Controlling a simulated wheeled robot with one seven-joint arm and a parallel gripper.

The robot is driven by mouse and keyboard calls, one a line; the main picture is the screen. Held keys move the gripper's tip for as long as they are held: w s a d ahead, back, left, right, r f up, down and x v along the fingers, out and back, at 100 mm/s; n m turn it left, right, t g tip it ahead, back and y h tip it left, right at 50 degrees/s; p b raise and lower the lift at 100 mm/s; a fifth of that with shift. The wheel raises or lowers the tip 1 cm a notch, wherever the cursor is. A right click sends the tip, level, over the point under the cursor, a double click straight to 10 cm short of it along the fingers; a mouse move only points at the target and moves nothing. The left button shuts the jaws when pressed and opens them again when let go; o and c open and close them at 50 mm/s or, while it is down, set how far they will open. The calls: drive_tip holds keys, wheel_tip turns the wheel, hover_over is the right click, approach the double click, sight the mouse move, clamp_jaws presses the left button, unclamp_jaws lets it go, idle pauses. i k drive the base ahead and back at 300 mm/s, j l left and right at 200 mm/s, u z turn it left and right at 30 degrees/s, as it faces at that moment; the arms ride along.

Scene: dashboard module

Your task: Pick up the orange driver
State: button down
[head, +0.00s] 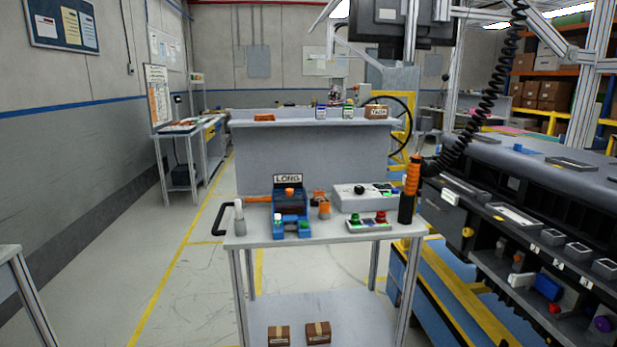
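The orange driver (413,174) stands upright at the right end of the grey cart (262,239). Its upper part is orange. Its lower part, or a holder around it, is black; I cannot tell which. A black coiled cord (478,90) hangs from the overhead frame down to just right of the driver's top. I cannot tell whether the cord joins the driver. My gripper is not in view.
The dashboard module (520,195) stands close right of the driver. Clear floor (190,290) lies left of the cart.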

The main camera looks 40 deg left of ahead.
sight(414, 171)
drive_tip(key=u, duration=0.75)
drive_tip(key=i+z, duration=0.2)
drive_tip(key=i, duration=0.35)
drive_tip(key=i+j+z, duration=0.25)
drive_tip(key=i, duration=0.35)
drive_tip(key=i+j+z, duration=0.2)
drive_tip(key=i, duration=0.35)
drive_tip(key=i+z, duration=0.1)
drive_tip(key=i, duration=0.35)
drive_tip(key=i+j+z, duration=0.1)
drive_tip(key=i, duration=0.35)
